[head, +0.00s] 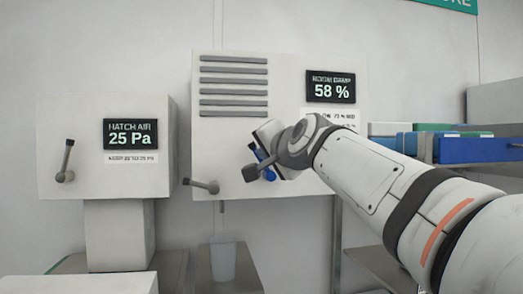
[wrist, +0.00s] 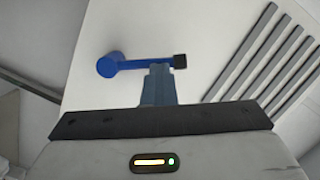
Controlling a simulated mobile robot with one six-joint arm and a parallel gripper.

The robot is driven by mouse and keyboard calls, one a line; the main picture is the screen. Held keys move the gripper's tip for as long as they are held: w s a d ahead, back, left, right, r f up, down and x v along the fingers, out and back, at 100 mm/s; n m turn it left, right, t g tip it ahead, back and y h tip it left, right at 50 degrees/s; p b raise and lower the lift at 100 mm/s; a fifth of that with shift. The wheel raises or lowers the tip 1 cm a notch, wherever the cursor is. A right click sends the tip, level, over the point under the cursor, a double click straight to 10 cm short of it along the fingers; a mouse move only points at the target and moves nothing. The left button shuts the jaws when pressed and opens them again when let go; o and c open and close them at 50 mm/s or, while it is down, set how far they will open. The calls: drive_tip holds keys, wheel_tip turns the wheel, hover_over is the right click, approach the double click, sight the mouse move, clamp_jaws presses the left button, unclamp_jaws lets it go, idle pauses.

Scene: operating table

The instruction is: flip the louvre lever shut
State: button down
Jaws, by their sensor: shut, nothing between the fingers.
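A blue lever (wrist: 140,64) with a round hub and a black tip sits on the white louvre panel (head: 290,75). In the wrist view its arm runs roughly level, hub at left and tip at right. In the head view only a bit of blue (head: 268,174) shows behind my wrist. My gripper (wrist: 159,68) is shut and empty, its fingertips right at the lever's arm near the black tip. I cannot tell whether they touch. A grey lever (head: 202,186) is at the panel's lower left, its arm pointing left.
Louvre slats (head: 234,86) and a "58 %" display (head: 331,86) are on the panel. At left, a "25 Pa" hatch-air box (head: 85,115) has its own lever (head: 66,160). A shelf with blue boxes (head: 470,148) stands close by my arm at right. A translucent cup (head: 223,262) stands below.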

idle(0.3)
drive_tip(key=w+d+r+b+v, duration=0.15)
drive_tip(key=b+v, duration=0.35)
drive_tip(key=v, duration=0.8)
wheel_tip(320, 180, down, 15)
drive_tip(key=d+n+g+h, duration=0.1)
drive_tip(key=n+g+h, duration=0.1)
drive_tip(key=g, duration=0.1)
drive_tip(key=s+d+f+n+g+h, duration=0.1)
drive_tip(key=s+f, duration=0.4)
drive_tip(key=f, duration=0.7)
drive_tip(key=s+d+f+n+g+h, duration=0.1)
drive_tip(key=s+f+n+g, duration=0.2)
drive_tip(key=f, duration=0.9)
drive_tip(key=s+d+f+n+g+h, duration=0.1)
drive_tip(key=s+f+g, duration=0.4)
drive_tip(key=f, duration=0.8)
drive_tip(key=s, duration=0.3)
drive_tip(key=shift+s+d+n+g, duration=0.3)
drive_tip(key=shift+d+n+g, duration=0.05)
drive_tip(key=shift+n+g, duration=0.05)
